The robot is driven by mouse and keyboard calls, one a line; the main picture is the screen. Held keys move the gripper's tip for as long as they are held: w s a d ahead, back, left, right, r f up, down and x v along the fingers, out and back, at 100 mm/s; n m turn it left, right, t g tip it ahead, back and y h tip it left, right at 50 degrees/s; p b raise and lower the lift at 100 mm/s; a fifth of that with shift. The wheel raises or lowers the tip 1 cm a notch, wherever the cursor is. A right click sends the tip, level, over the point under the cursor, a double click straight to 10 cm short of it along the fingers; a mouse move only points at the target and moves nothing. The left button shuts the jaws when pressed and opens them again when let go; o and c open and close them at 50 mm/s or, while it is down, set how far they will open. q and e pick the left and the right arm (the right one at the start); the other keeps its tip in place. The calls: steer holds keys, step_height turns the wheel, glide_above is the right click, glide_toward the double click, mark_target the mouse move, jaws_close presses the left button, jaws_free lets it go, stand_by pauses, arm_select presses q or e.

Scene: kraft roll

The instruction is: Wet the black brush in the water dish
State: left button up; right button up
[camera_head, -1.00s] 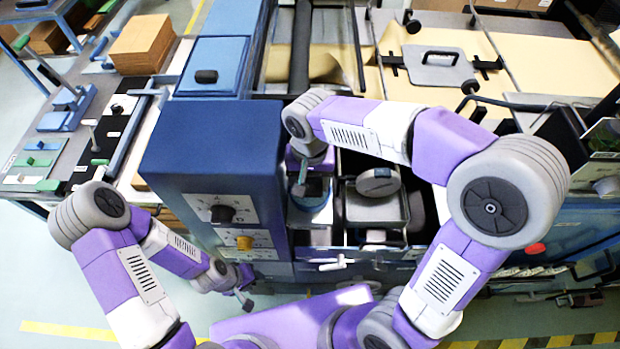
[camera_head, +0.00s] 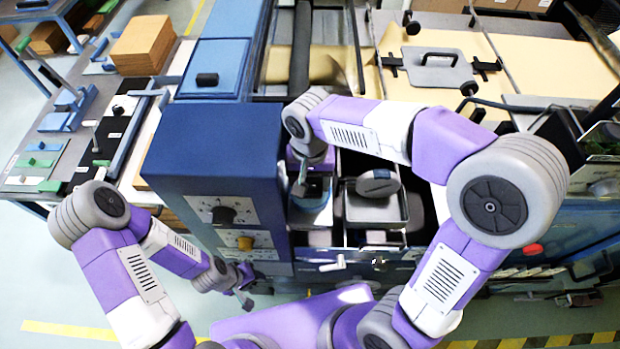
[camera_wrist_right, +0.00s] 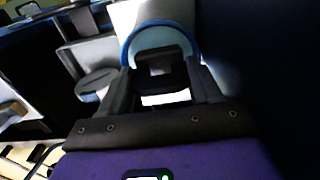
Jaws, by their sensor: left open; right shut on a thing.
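My right gripper (camera_wrist_right: 160,82) is shut on a dark block-shaped thing, the black brush (camera_wrist_right: 156,62), in the right wrist view. The brush is in front of the round water dish (camera_wrist_right: 188,44), which has a blue rim and a pale blue inside. Whether the brush touches the water cannot be told. In the head view my right gripper (camera_head: 306,170) points down over the left bay of the blue machine, and it and the brush cover much of what is there. My left gripper (camera_head: 246,299) is open and empty, low in front of the machine.
A grey tray (camera_head: 370,212) with a rounded grey thing (camera_head: 377,183) on it stands right of my right gripper. The blue control housing (camera_head: 209,140) with knobs rises close to the left. A brown paper web (camera_head: 520,65) lies behind.

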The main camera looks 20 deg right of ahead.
mark_target(310, 180)
steer(key=shift+r+p, duration=2.4)
steer(key=shift+r, duration=0.75)
steer(key=shift+f, duration=0.1)
